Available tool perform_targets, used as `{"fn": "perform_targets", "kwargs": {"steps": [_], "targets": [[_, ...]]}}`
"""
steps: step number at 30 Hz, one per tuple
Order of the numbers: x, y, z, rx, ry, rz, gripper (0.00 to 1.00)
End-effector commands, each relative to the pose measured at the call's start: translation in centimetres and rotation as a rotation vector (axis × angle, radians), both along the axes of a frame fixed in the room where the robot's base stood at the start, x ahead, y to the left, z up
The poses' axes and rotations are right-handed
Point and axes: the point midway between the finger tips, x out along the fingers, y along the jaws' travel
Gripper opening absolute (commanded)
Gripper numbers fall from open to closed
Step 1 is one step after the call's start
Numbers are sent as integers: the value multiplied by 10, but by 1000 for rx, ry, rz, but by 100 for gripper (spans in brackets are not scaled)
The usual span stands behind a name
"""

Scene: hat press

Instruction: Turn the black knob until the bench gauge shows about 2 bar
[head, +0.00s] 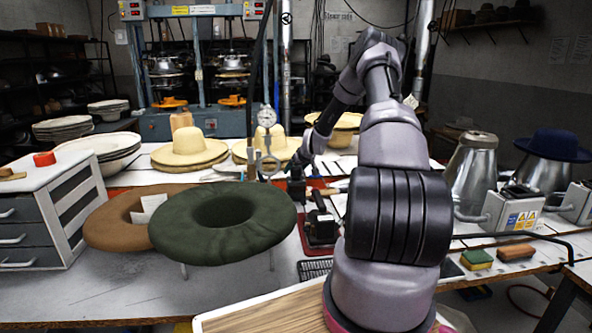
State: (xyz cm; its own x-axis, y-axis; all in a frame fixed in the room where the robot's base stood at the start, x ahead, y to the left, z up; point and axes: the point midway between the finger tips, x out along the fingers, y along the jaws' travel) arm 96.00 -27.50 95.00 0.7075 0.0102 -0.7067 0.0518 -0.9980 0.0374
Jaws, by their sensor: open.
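A small round gauge with a white dial (267,116) stands upright left of my arm, above a grey fitting (265,160). Its needle and numbers are too small to read. My gripper (293,174) is small and dark at the end of my arm, just right of and below the gauge. It is open, but its fingers blend into dark parts around it. I cannot pick out the black knob for certain; it may be hidden among these dark parts. A black device (320,224) stands on the bench just below and right of my gripper.
A green felt hat body (170,232) and a brown one (105,228) stand at front left. Straw hats (190,140) sit behind. A drawer unit (75,205) is at left. Metal hat forms (474,165), a sponge (476,257) and a brush (515,252) are at right.

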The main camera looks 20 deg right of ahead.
Motion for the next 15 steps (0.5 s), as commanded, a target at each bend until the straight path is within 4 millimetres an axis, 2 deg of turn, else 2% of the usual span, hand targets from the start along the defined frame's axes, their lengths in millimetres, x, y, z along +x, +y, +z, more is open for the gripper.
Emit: {"fn": "perform_targets", "kwargs": {"steps": [6,7,13,14,15], "targets": [[0,0,0,0,0,0,93],[0,0,0,0,0,0,89],[0,0,0,0,0,0,13],[0,0,0,0,0,0,8],[0,0,0,-1,0,-1,8]]}}
